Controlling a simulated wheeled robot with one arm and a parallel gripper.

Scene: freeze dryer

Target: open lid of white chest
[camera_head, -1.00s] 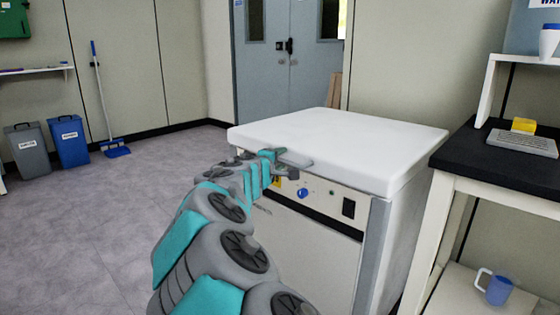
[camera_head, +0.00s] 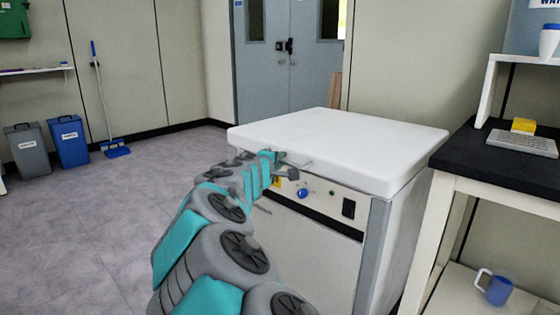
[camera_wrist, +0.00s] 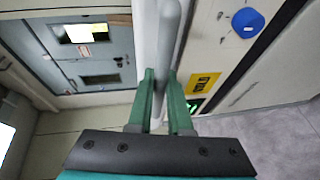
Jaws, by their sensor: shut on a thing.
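The white chest (camera_head: 300,238) stands in the middle of the head view, with its thick white lid (camera_head: 345,140) lying flat and shut on the body. A pale bar handle (camera_head: 303,164) sticks out from the lid's front edge. My gripper (camera_head: 290,169) is at this handle, above the front panel. In the wrist view, the green fingers (camera_wrist: 162,88) are shut on the handle (camera_wrist: 169,30), which runs between them. My arm hides the left part of the chest's front.
The front panel has a blue knob (camera_head: 302,193) and a black switch (camera_head: 348,208). A black-topped bench (camera_head: 480,172) stands close on the right. A wall is behind the chest. Open floor (camera_head: 90,220) lies to the left, with a blue bin (camera_head: 70,145) farther back.

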